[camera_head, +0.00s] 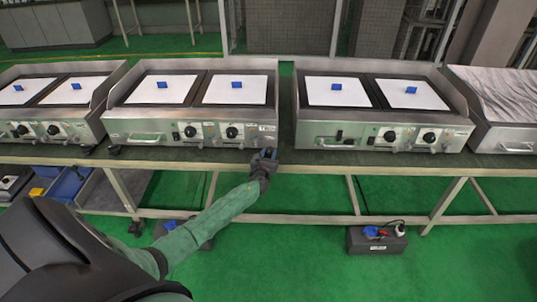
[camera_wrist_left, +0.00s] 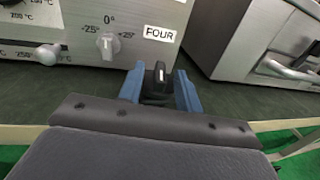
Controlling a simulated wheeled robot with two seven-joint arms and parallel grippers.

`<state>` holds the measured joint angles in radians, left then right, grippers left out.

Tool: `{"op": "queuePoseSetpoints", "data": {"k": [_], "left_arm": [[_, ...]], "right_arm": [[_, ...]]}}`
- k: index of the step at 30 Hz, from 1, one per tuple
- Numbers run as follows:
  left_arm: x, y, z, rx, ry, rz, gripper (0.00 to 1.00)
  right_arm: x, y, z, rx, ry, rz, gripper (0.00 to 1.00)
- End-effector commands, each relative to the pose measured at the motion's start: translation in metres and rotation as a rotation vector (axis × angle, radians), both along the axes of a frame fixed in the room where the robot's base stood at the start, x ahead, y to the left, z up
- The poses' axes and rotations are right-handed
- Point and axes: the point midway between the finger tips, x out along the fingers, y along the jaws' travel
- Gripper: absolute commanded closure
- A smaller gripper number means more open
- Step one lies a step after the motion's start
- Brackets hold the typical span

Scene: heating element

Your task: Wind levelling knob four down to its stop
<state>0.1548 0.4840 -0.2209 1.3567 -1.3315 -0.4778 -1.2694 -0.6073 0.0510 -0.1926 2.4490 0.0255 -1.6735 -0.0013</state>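A small black knob (camera_wrist_left: 159,76) with a white mark stands at the bottom front corner of a steel heating unit, below a label reading FOUR (camera_wrist_left: 159,34). My left gripper (camera_wrist_left: 161,88) has its two blue fingers on either side of this knob. Whether they touch it or leave a thin gap, I cannot tell. In the head view, my left gripper (camera_head: 264,155) is at the front right corner of the middle unit (camera_head: 190,131) and largely hides the knob. A grey dial (camera_wrist_left: 108,43) marked -25°, 0° and +25° is left of the label. My right gripper is not in view.
Another steel unit (camera_head: 378,134) stands to the right, across a narrow gap of dark bench top (camera_head: 330,157). A further unit (camera_head: 40,128) stands at the left. A bar handle (camera_wrist_left: 288,68) projects from the right neighbour. Grey boxes (camera_head: 375,240) lie on the green floor.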

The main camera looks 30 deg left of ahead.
Motion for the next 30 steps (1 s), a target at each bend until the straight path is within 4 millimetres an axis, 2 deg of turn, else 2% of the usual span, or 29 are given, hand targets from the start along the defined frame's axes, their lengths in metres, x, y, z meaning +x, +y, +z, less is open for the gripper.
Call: {"op": "queuePoseSetpoints", "data": {"k": [6, 11, 22, 29, 30], "left_arm": [[0.000, 0.000, 0.000, 0.000, 0.000, 0.000, 0.67], [0.000, 0.000, 0.000, 0.000, 0.000, 0.000, 0.99], [0.001, -0.002, 0.001, -0.001, -0.001, 0.032, 1.00], [0.003, -0.006, 0.001, -0.005, -0.001, 0.154, 1.00], [0.003, -0.006, 0.001, -0.004, -0.001, 0.186, 1.00]], "right_arm": [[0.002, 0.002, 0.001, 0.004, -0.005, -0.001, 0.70], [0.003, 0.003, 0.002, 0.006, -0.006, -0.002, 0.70], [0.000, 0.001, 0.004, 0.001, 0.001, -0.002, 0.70], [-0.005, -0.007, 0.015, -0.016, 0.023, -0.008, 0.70], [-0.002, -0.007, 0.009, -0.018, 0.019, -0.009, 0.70]]}}
